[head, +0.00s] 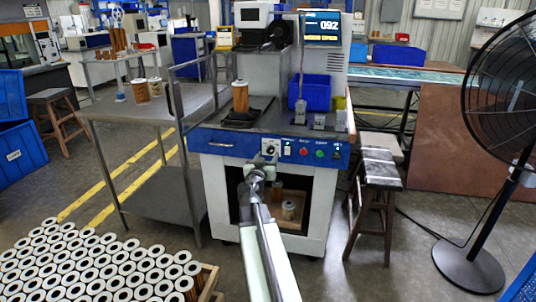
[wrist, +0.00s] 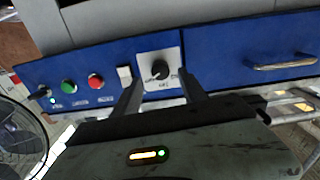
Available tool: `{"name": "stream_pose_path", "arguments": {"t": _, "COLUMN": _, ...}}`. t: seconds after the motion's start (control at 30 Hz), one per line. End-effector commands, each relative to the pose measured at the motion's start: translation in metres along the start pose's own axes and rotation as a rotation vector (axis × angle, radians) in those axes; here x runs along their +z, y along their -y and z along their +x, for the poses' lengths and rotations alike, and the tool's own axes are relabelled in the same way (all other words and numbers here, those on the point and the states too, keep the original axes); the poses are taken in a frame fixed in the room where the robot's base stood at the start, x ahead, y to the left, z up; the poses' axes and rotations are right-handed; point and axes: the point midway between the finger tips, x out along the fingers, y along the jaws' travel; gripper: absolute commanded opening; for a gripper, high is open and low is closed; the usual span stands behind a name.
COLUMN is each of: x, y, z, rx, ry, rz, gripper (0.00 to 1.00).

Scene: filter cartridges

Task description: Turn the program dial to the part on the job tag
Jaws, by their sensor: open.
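The program dial is a black knob (wrist: 159,70) on a white plate (wrist: 160,57) with small markings I cannot read. In the head view the dial (head: 269,148) is on the machine's blue front panel. My gripper (wrist: 161,78) is open, its two dark fingers on either side of the knob in the wrist view, apart from it as far as I can see. In the head view my gripper (head: 262,166) is just in front of the panel, below the dial. I cannot surely identify the job tag; a yellow-edged card (head: 224,38) hangs at the machine's upper left, unreadable.
A white switch (wrist: 124,73), red button (wrist: 95,82) and green button (wrist: 68,86) sit beside the dial; a drawer handle (wrist: 282,62) is on its other side. A cartridge (head: 240,97) stands on the machine. A stool (head: 378,185) stands right.

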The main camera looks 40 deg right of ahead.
Motion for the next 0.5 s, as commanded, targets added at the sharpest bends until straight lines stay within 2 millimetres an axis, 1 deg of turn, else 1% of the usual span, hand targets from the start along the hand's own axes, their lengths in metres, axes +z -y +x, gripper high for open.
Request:
{"name": "stream_pose_path", "arguments": {"t": 0.03, "x": 0.0, "y": -0.002, "z": 0.011, "rx": 0.001, "ry": 0.0, "rz": 0.0, "gripper": 0.5}}
{"name": "stream_pose_path", "arguments": {"t": 0.1, "x": 0.0, "y": -0.005, "z": 0.021, "rx": 0.001, "ry": 0.0, "rz": 0.0, "gripper": 0.5}}
{"name": "stream_pose_path", "arguments": {"t": 0.17, "x": 0.001, "y": -0.007, "z": 0.027, "rx": 0.0, "ry": 0.0, "rz": 0.0, "gripper": 0.5}}
{"name": "stream_pose_path", "arguments": {"t": 0.27, "x": 0.001, "y": -0.009, "z": 0.031, "rx": -0.001, "ry": 0.0, "rz": 0.0, "gripper": 0.5}}
{"name": "stream_pose_path", "arguments": {"t": 0.43, "x": 0.001, "y": -0.009, "z": 0.03, "rx": -0.001, "ry": 0.0, "rz": 0.0, "gripper": 0.5}}
{"name": "stream_pose_path", "arguments": {"t": 0.47, "x": 0.001, "y": -0.009, "z": 0.03, "rx": -0.001, "ry": 0.0, "rz": 0.0, "gripper": 0.45}}
{"name": "stream_pose_path", "arguments": {"t": 0.5, "x": 0.001, "y": -0.009, "z": 0.03, "rx": -0.001, "ry": 0.0, "rz": 0.0, "gripper": 0.34}}
